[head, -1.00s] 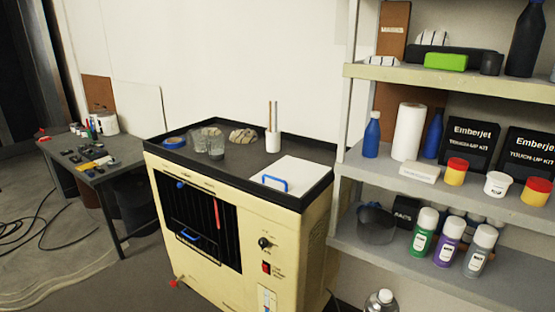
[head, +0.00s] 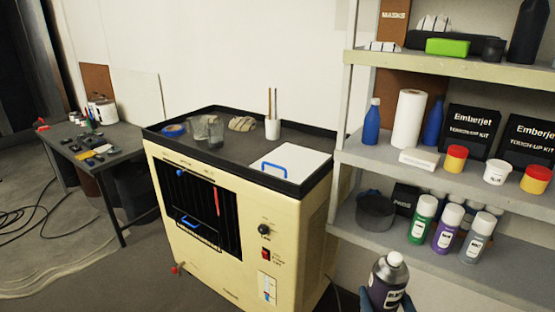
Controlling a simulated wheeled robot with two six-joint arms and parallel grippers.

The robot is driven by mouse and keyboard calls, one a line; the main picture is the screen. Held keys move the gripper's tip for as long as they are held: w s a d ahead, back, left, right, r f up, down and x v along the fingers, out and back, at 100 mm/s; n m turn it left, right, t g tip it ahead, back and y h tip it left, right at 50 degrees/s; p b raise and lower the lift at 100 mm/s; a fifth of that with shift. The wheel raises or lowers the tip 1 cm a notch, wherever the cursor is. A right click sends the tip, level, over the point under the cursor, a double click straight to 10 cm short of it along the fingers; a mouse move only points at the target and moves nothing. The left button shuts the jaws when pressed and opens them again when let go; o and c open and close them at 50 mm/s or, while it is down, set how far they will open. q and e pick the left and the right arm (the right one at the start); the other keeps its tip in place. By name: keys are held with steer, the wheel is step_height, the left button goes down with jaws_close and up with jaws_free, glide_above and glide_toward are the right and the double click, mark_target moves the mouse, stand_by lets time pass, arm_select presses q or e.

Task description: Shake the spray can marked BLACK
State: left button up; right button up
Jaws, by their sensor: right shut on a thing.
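The spray can marked BLACK (head: 386,276) is dark with a grey-white cap and a pale label. It is at the bottom of the head view, right of centre, in front of the shelf unit, and tilted slightly. My right gripper (head: 388,300) is shut on the can's lower body, with dark finger parts showing at its sides. The bottom of the can is cut off by the picture's edge. My left gripper is not in view.
A cream heater cabinet (head: 215,270) with a black tray top stands left of the can. Grey shelves (head: 510,277) on the right hold green, purple and grey spray cans, tubs and kit boxes. A dark table (head: 118,150) stands far left. Open floor lies at lower left.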

steer(key=f, duration=0.7)
steer(key=shift+a, duration=0.2)
steer(key=r, duration=0.7)
steer(key=shift+d+r, duration=0.2)
steer(key=f, duration=0.7)
steer(key=shift+a+f, duration=0.25)
steer(key=shift+f, duration=0.15)
steer(key=shift+d+r, duration=0.2)
steer(key=shift+a, duration=0.1)
